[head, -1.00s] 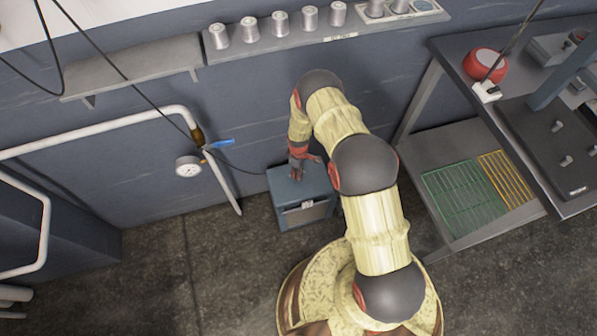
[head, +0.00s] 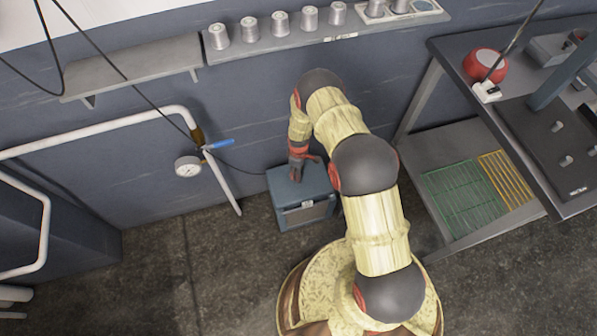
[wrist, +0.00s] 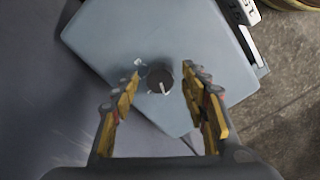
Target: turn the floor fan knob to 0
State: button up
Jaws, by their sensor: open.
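The floor fan (head: 305,208) is a blue-grey box on the floor against the wall in the head view. Its flat top (wrist: 150,40) fills much of the wrist view. The dark round knob (wrist: 159,81) sits on that top, with a light pointer line on it and small pale marks at its left. My gripper (wrist: 162,82) is open above the top, with one yellow-padded finger on each side of the knob and gaps between. In the head view my gripper (head: 297,172) is over the box and hides the knob.
A pipe with a gauge (head: 187,167) and blue-handled valve (head: 218,145) stands left of the box. A metal table with a lower shelf (head: 440,235) is at the right. Floor at front left is clear.

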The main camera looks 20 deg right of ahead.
notch_tip(320, 180, up, 12)
jog(key=shift+f, duration=0.15)
dwell(0.3)
dwell(0.4)
